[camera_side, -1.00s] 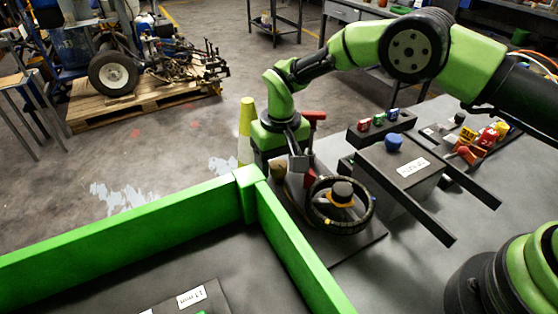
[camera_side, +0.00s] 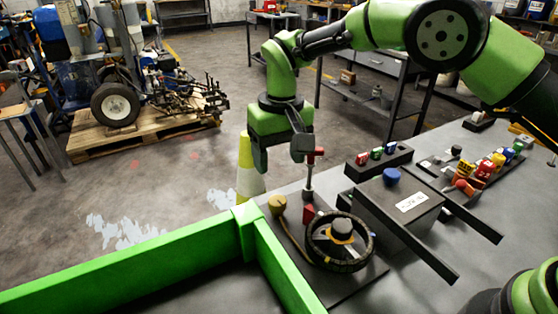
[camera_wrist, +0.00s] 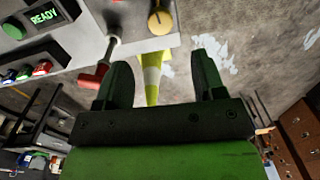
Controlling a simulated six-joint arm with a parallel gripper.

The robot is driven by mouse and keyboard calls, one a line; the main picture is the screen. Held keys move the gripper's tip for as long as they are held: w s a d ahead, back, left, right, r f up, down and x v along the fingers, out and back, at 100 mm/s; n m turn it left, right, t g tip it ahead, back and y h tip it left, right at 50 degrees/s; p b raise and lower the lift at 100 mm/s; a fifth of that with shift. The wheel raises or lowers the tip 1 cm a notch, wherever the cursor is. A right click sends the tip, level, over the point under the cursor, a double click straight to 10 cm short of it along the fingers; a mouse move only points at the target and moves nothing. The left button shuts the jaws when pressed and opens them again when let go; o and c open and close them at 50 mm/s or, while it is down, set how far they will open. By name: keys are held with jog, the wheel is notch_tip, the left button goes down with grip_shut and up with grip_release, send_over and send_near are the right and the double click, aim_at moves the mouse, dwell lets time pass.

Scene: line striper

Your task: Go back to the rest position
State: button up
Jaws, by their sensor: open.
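My gripper (camera_side: 282,150) hangs at the end of my arm in the side view, fingers down, just above and left of a red-handled lever (camera_side: 309,178). Its two dark fingers stand apart in the wrist view (camera_wrist: 162,88), with nothing between them but the view of a cone behind. The lever's red handle (camera_wrist: 92,79) shows beside the left finger in the wrist view; I cannot tell whether they touch.
A black steering wheel (camera_side: 370,247) and a yellow knob (camera_side: 277,204) sit beside the lever. A yellow-white cone (camera_side: 248,178) stands behind. Green rails (camera_side: 120,259) run front left. Air above is open.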

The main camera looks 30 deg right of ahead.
jog(key=s+d+r+m+t, duration=0.1)
jog(key=s+d+r, duration=0.15)
jog(key=r, duration=0.25)
jog(key=s+d+r+t+y, duration=0.1)
jog(key=s+d+r, duration=0.15)
jog(key=r, duration=0.35)
jog(key=s+d+r+m+t, duration=0.1)
jog(key=s+d+r, duration=0.15)
jog(key=r, duration=0.25)
jog(key=s+d+t, duration=0.2)
jog(key=s, duration=0.7)
jog(key=s+d+r+m+t, duration=0.1)
jog(key=s+d+t, duration=0.1)
jog(key=s, duration=0.7)
jog(key=shift+s+d+r+m+y, duration=0.2)
jog(key=shift+s+d+m+y, duration=0.1)
jog(key=shift+d, duration=0.4)
jog(key=shift+w, duration=0.15)
jog(key=shift+c, duration=0.2)
